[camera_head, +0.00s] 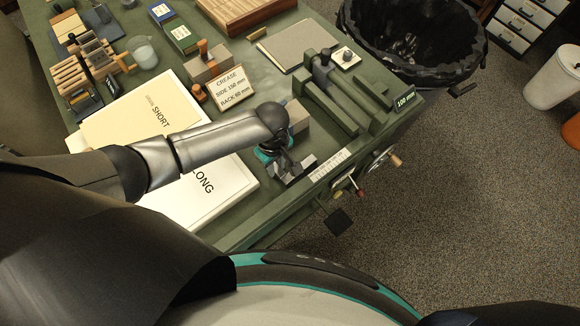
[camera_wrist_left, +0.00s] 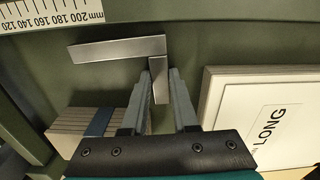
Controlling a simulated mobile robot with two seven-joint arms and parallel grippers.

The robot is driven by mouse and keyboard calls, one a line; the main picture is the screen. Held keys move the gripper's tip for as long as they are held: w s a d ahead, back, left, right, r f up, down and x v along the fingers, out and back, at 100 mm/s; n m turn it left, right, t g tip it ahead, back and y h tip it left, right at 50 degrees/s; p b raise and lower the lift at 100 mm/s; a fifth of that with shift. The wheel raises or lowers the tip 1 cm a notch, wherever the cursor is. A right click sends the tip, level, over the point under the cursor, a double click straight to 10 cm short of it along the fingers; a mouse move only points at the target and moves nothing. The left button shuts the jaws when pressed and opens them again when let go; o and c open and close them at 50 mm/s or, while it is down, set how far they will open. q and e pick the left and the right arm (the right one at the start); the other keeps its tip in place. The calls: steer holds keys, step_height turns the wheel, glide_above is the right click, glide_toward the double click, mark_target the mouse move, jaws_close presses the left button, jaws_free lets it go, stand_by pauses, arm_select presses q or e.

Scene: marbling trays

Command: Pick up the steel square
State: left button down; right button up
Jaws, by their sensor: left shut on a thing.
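The steel square (camera_wrist_left: 120,49) is a grey L-shaped piece in the left wrist view. Its long leg points left and its short leg runs down between my fingers. My left gripper (camera_wrist_left: 160,88) is shut on that short leg. In the head view my left gripper (camera_head: 288,172) is low over the green bench, right of the LONG board, and partly hides the square. I cannot tell whether the square touches the bench top. My right gripper is not in view.
The LONG board (camera_head: 238,184) lies close beside my left gripper, and a banded stack (camera_wrist_left: 75,132) stands on its other side. A white ruler (camera_head: 330,164) runs along the bench edge. The green creasing device (camera_head: 335,100) and the CREASE sign (camera_head: 229,88) stand farther back.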

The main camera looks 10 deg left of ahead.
arm_select(q)
steer(key=shift+r, duration=0.1)
stand_by(0.3)
steer(key=shift+r, duration=0.6)
steer(key=shift+r+p, duration=1.5)
steer(key=shift+r, duration=8.6)
steer(key=shift+m, duration=0.3)
steer(key=f+b, duration=0.1)
steer(key=f, duration=0.4)
steer(key=f+b, duration=0.1)
steer(key=f, duration=0.4)
steer(key=d+f+b, duration=0.1)
steer(key=f, duration=0.4)
steer(key=shift+s+b, duration=0.35)
step_height(320, 180, down, 4)
steer(key=shift+r+b, duration=0.2)
steer(key=shift+b, duration=0.35)
steer(key=shift+f, duration=0.25)
